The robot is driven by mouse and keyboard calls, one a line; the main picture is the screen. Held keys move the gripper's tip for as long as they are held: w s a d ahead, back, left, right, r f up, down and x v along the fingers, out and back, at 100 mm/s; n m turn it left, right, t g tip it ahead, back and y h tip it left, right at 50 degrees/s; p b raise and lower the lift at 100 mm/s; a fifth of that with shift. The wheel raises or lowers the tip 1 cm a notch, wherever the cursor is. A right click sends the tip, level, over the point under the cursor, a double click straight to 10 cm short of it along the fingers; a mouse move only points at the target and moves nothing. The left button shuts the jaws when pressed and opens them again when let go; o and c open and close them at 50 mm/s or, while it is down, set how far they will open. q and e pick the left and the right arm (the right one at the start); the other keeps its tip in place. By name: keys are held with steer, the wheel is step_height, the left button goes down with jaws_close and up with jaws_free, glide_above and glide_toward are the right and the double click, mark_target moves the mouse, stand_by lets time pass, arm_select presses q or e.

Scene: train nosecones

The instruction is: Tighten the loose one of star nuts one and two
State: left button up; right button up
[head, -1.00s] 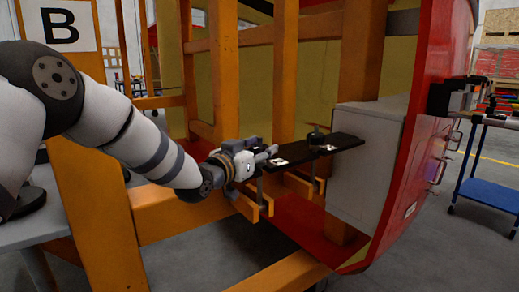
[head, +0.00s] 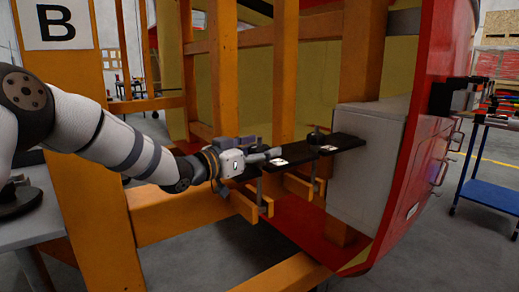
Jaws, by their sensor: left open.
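A narrow black bar (head: 347,141) with small white labels juts from the grey box toward the left, above the orange frame's brackets. A dark star nut (head: 316,137) stands on top of the bar, near the label at its middle. My left gripper (head: 276,153) lies at the bar's left end, roughly level with its top, with its fingers pointing right; it is open. It hides the bar's left end, and a second star nut cannot be made out there. Whether the fingers surround or touch anything is too small to tell. My right gripper is not in view.
Orange posts (head: 226,70) and beams stand close around the bar. The grey box (head: 372,170) and a red curved panel (head: 420,140) close off the right. A blue cart (head: 488,192) stands far right. A sign marked B (head: 57,27) hangs at upper left.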

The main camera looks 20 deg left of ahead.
arm_select(q)
steer(key=v, duration=1.2)
